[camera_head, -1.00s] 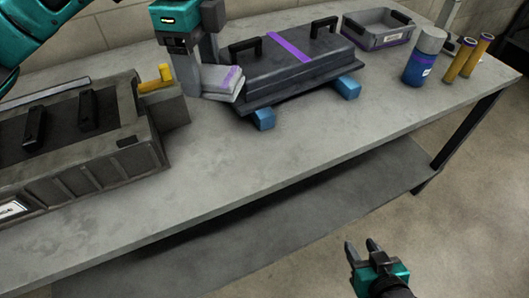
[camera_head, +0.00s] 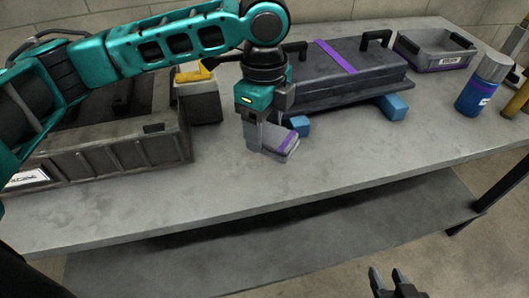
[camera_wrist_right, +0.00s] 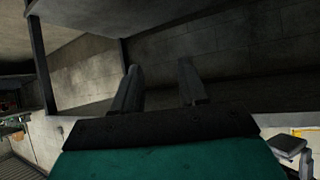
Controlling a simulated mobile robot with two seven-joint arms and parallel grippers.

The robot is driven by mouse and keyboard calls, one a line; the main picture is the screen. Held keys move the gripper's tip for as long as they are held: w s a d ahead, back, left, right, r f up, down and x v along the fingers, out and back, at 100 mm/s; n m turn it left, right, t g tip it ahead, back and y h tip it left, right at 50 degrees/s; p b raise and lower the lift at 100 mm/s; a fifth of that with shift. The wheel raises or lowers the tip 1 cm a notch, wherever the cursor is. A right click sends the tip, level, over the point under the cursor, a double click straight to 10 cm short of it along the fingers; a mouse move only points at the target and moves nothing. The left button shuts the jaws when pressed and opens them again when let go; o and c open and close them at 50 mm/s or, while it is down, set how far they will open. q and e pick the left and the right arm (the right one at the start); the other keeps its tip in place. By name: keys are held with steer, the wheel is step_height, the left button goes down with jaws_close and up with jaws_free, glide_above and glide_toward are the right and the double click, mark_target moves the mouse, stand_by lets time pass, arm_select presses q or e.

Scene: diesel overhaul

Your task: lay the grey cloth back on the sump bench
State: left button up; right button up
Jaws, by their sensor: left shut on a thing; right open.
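The grey cloth (camera_head: 283,147) is a small folded pad with a purple stripe. My left gripper (camera_head: 268,138) is shut on it, pointing down. The cloth is at or just above the front part of the sump bench (camera_head: 340,158); I cannot tell whether it touches the top. It is in front of the left end of the dark sump (camera_head: 350,72), near a blue block. My right gripper (camera_head: 388,278) is open and empty, low in front of the bench, off its top; its fingers also show in the right wrist view (camera_wrist_right: 160,85).
Blue blocks (camera_head: 393,106) support the dark sump with its handles and purple stripe. A grey crate (camera_head: 437,62), a blue bottle (camera_head: 477,95) and yellow cylinders (camera_head: 517,100) stand to the right. A large engine block (camera_head: 120,150) is at left. The front bench strip is clear.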

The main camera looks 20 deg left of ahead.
arm_select(q)
step_height(320, 180, down, 6)
steer(key=shift+r+b, duration=0.15)
steer(key=shift+b, duration=0.5)
steer(key=shift+f, duration=0.35)
arm_select(e)
steer(key=shift+w+a, duration=0.3)
steer(key=shift+w, duration=0.05)
arm_select(q)
steer(key=shift+f, duration=0.2)
steer(key=o, duration=1)
arm_select(e)
steer(key=shift+s+d+f, duration=0.1)
steer(key=shift+d+f, duration=0.05)
steer(key=shift+f, duration=0.05)
steer(key=shift+f, duration=0.1)
